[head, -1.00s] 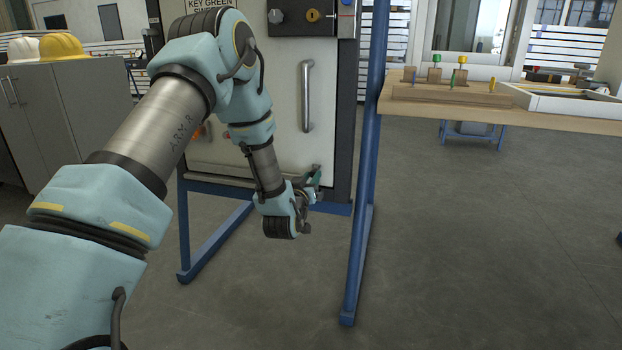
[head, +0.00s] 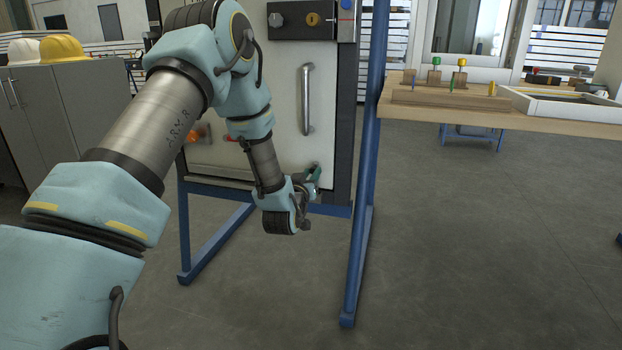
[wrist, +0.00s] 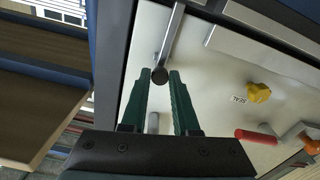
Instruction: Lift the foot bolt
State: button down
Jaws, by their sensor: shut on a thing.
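The foot bolt shows in the wrist view as a grey rod with a dark round end (wrist: 160,76), in front of the pale door. My gripper (wrist: 160,74) has its two green fingers on either side of the dark end, and is shut on it. A short grey cylinder (wrist: 153,122) shows between the fingers nearer the palm; I cannot tell if it belongs to the bolt. In the head view my gripper (head: 313,177) is at the lower right of the door (head: 275,130), where my wrist hides most of the bolt.
A long door handle (head: 306,98) is above my gripper. A yellow knob (wrist: 258,92) with a label and a red handle (wrist: 255,136) are to the right in the wrist view. A blue frame post (head: 365,170) stands close right, with a wooden bench (head: 540,121) beyond.

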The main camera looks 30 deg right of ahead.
jog(key=shift+r, duration=0.7)
jog(key=c, duration=0.7)
grip_release()
jog(key=shift+f, duration=0.1)
jog(key=shift+o, duration=0.2)
jog(key=v, duration=1)
jog(key=shift+s+a+p, duration=0.25)
jog(key=shift+p, duration=0.1)
